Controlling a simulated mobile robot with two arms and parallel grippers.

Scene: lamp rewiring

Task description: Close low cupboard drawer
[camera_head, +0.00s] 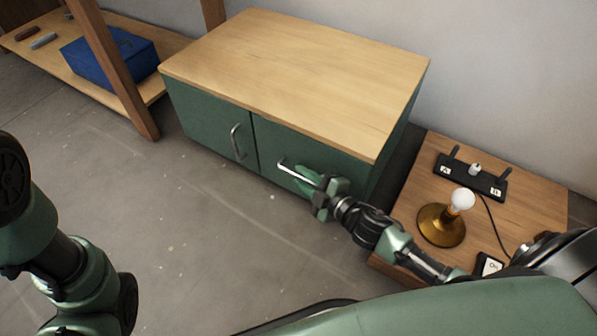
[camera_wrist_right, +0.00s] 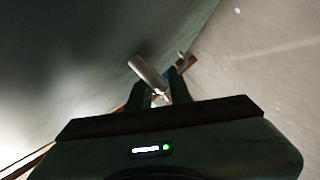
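The low cupboard (camera_head: 290,62) has a pale wooden top and green fronts. Its left front has an upright metal handle (camera_head: 237,142). Its right front (camera_head: 300,148) has a level metal handle (camera_head: 292,171); this front looks about flush with the left one, though any small gap is hard to tell. My right gripper (camera_head: 304,180) is at this handle, with its fingers apart on either side of the bar. The right wrist view shows the handle (camera_wrist_right: 148,73) by the fingertips (camera_wrist_right: 163,88); contact is unclear. My left arm shows at the left edge, but its gripper is out of view.
A low wooden table (camera_head: 404,212) to the right holds a brass lamp base with a bulb (camera_head: 441,222) and a black socket strip (camera_head: 472,178). A wooden shelf (camera_head: 35,55) with a blue box (camera_head: 108,57) stands at left. The grey floor before the cupboard is clear.

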